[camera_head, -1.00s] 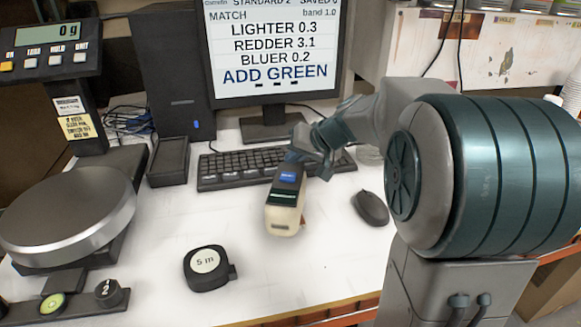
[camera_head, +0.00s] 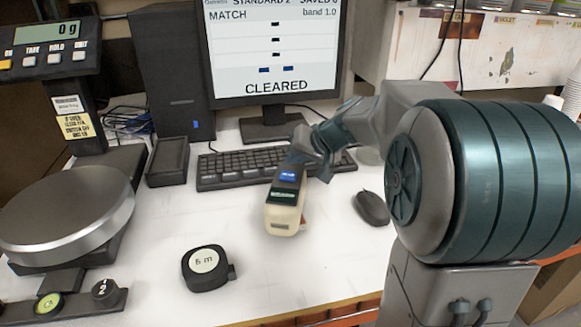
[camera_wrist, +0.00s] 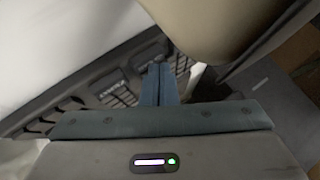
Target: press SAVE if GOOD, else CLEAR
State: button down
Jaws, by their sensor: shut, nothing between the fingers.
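The monitor (camera_head: 275,50) reads MATCH, band 1.0, and CLEARED at the bottom. Its middle rows show only short dark dashes and two small blue marks; no GOOD reading shows. My gripper (camera_head: 300,157) is at the meter's far upper end. In the wrist view my gripper (camera_wrist: 160,70) is shut and empty, its fingertips beside the blurred cream body (camera_wrist: 225,25). I cannot tell whether they touch it. No button labelled SAVE or CLEAR is legible.
A black keyboard (camera_head: 235,168) lies behind the meter and a mouse (camera_head: 371,208) to its right. A tape measure (camera_head: 207,268) lies in front left. A scale with a round pan (camera_head: 65,215) fills the left side. Bare table lies between.

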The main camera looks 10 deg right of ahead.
jog(key=shift+r, duration=0.15)
jog(key=shift+r+p, duration=0.35)
jog(key=shift+r, duration=0.3)
jog(key=shift+r, duration=0.1)
jog(key=shift+r+p, duration=1.55)
jog(key=shift+r, duration=0.85)
